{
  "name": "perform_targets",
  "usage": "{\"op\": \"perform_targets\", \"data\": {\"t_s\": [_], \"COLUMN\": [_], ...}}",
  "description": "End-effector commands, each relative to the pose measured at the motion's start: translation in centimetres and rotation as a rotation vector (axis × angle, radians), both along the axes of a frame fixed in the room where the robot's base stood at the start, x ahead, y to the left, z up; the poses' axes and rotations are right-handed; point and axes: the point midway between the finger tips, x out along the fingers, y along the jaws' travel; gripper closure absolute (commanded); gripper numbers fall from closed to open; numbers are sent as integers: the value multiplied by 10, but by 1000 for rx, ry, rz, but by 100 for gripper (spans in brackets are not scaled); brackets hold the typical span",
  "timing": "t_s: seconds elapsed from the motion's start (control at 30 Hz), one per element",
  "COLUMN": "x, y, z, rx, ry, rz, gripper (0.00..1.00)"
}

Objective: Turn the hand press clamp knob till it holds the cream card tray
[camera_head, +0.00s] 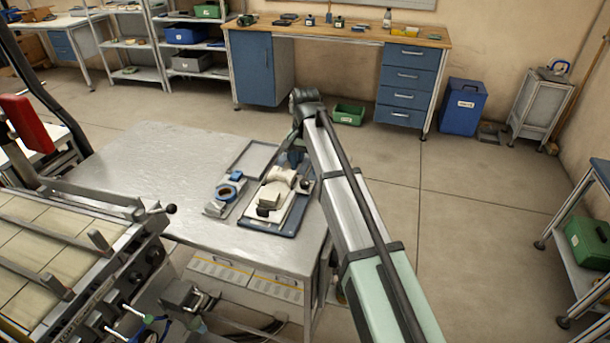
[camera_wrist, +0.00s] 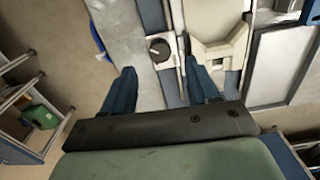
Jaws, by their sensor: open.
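The cream hand press (camera_head: 283,175) stands on a blue base (camera_head: 288,224) on the metal bench, and part of its cream body shows in the wrist view (camera_wrist: 218,28). A round black clamp knob (camera_wrist: 158,48) with a light pointer mark sits on a grey plate beside the cream body. My gripper (camera_wrist: 160,68) is open, its two blue fingers apart, with the knob showing between and just beyond the fingertips. I cannot tell whether either finger touches it. In the head view my arm partly hides the gripper. I cannot clearly separate the cream card tray from the press.
A blue tape reel (camera_head: 226,192) lies on a small grey stand left of the press. An empty shallow grey tray (camera_head: 251,158) lies behind. The bench's left part (camera_head: 150,165) is clear.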

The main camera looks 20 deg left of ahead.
Motion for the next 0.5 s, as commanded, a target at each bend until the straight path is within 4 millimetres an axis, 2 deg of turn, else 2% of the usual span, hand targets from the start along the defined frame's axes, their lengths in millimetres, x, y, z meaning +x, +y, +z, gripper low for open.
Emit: {"op": "perform_targets", "data": {"t_s": [0.2,0.5], "x": [1,0], "y": [1,0], "z": [42,75], "rx": [1,0], "ry": [-2,0], "rz": [0,0], "gripper": [41,41]}}
